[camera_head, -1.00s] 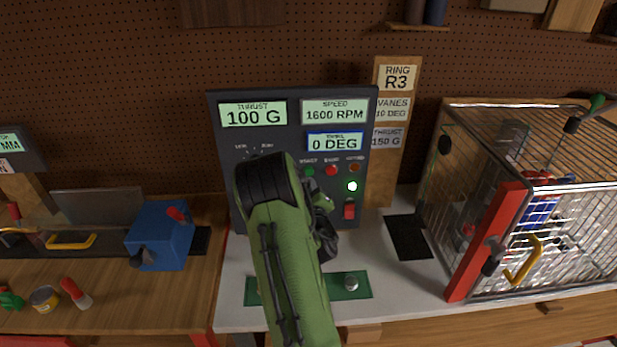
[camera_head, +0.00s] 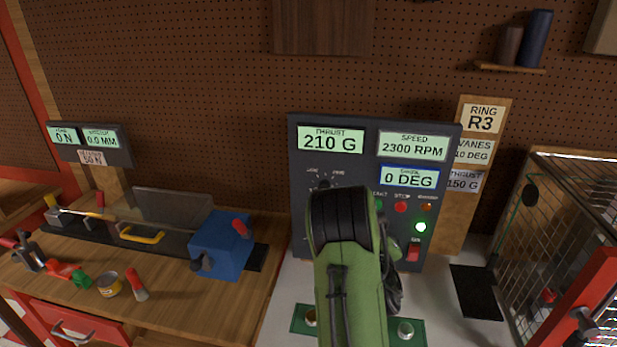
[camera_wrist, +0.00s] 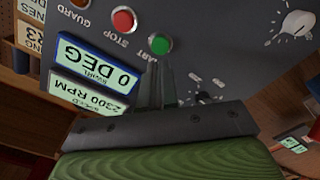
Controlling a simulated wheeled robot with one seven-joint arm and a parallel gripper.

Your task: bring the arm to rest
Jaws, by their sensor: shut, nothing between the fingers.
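My green arm (camera_head: 352,280) stands in front of the dark control panel (camera_head: 300,220) and hides part of its middle. In the head view my gripper is hidden behind the arm. In the wrist view my gripper (camera_wrist: 156,88) is shut and empty, its dark fingers pointing at the panel face close to the green start button (camera_wrist: 160,44). I cannot tell whether they touch the panel. The panel's displays read thrust 210 G (camera_head: 330,140), speed 2300 RPM (camera_head: 412,146) and 0 DEG (camera_head: 408,177). A green lamp (camera_head: 421,227) is lit above a red switch (camera_head: 413,252).
A wire cage with a red post (camera_head: 585,305) stands at the right. A blue vise-like block (camera_head: 221,245) and small tools lie on the wooden bench (camera_head: 185,300) at the left. A card marked R3 (camera_head: 481,118) is behind the panel. A green plate (camera_head: 303,319) lies below my arm.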

